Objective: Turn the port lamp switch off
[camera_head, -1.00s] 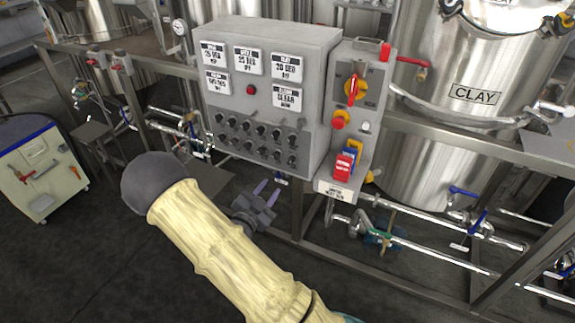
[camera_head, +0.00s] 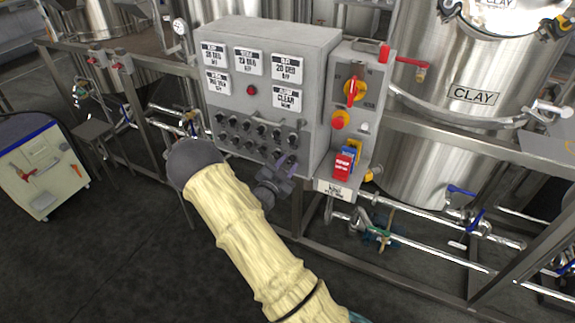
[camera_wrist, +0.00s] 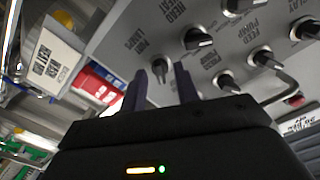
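The port lamp switch (camera_wrist: 158,69) is a dark knob with a pale pointer, beside a label that seems to read "PORT LAMPS", on the grey panel in the wrist view. My gripper (camera_wrist: 162,80) is open, with one dark finger on each side of this knob. I cannot tell whether the fingers touch it. In the head view my gripper (camera_head: 286,164) is at the lower right of the knob rows on the grey control box (camera_head: 322,70). It partly hides the knobs there.
Neighbouring knobs sit close by, including one near a "HEAD HEAT" label (camera_wrist: 198,39) and one near "FEED PUMP" (camera_wrist: 266,59). A red and blue switch block (camera_head: 344,163) is right of my gripper. A steel CLAY tank (camera_head: 440,125) stands behind.

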